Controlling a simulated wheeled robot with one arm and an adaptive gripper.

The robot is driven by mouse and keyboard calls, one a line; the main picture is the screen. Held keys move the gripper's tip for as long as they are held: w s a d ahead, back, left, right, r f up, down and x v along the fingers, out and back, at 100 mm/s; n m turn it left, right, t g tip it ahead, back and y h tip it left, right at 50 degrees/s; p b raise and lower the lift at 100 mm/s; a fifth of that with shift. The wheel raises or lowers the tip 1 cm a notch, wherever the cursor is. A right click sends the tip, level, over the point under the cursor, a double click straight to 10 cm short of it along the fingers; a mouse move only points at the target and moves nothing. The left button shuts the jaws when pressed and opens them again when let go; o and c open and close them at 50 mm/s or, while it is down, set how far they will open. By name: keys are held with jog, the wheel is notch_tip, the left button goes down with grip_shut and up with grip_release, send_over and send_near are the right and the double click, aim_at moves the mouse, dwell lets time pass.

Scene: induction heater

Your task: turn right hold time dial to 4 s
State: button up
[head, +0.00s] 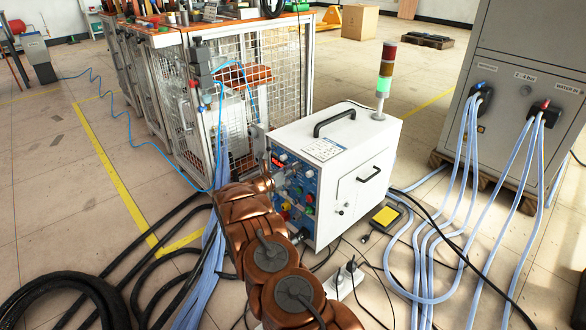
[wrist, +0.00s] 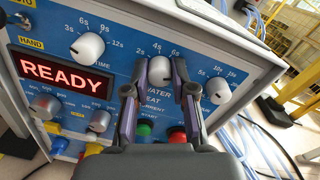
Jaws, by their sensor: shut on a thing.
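The control panel (wrist: 120,42) is blue with white dials along its upper part. The dial between my fingers (wrist: 159,70) is white, with the marks 2s, 4s and 6s readable above it. My gripper (wrist: 160,72) is shut on this dial, one finger on each side. I cannot clearly read where its pointer stands; the fingers hide the dial's sides. In the head view my gripper (head: 281,178) is at the panel on the front of the white heater box (head: 335,145), and my arm hides part of that panel.
Another white dial (wrist: 88,47) is to the left, and one (wrist: 218,92) is close to the right finger. A red READY display (wrist: 61,74) is lit. Hoses (head: 430,240) and cables lie on the floor.

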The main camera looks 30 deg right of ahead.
grip_shut()
jog(key=shift+n, duration=0.4)
jog(key=n+p, duration=0.3)
jog(key=n, duration=1.3)
jog(key=shift+w+r+g, duration=0.1)
jog(key=shift+g, duration=0.3)
jog(key=shift+n, duration=0.5)
jog(key=o, duration=0.7)
grip_release()
